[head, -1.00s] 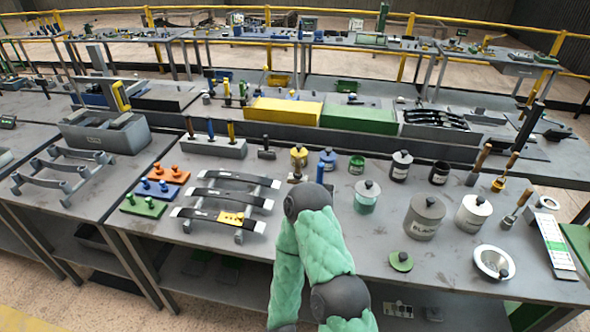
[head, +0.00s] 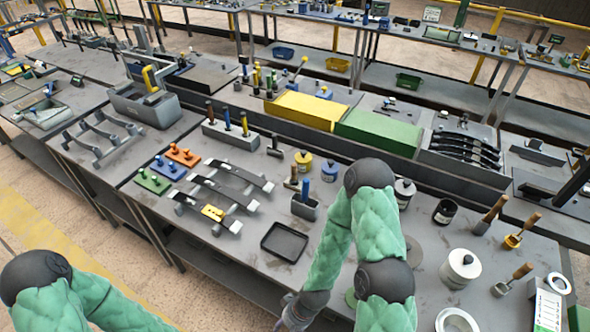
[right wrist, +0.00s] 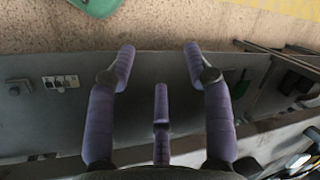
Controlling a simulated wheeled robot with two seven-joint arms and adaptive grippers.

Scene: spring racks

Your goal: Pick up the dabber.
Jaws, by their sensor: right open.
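I cannot tell for certain which tool is the dabber. Short tools with wooden handles stand at the right of the table: one with a dark head (head: 490,215), one with a yellow head (head: 522,231) and one with a grey head (head: 512,280). A small grey holder (head: 305,208) near the table's middle has upright handles in it. My right gripper (right wrist: 160,58) is open and empty in the right wrist view. In the head view my right gripper (head: 293,314) is partly cut off, low by the table's front edge. My left gripper is out of view.
A shallow black tray (head: 285,242) lies near the front edge. A white lidded canister (head: 460,268), a black pot (head: 445,211) and a white funnel-like dish (head: 457,321) stand at the right. Green and yellow boxes (head: 379,132) line the back. My right arm hides part of the tabletop.

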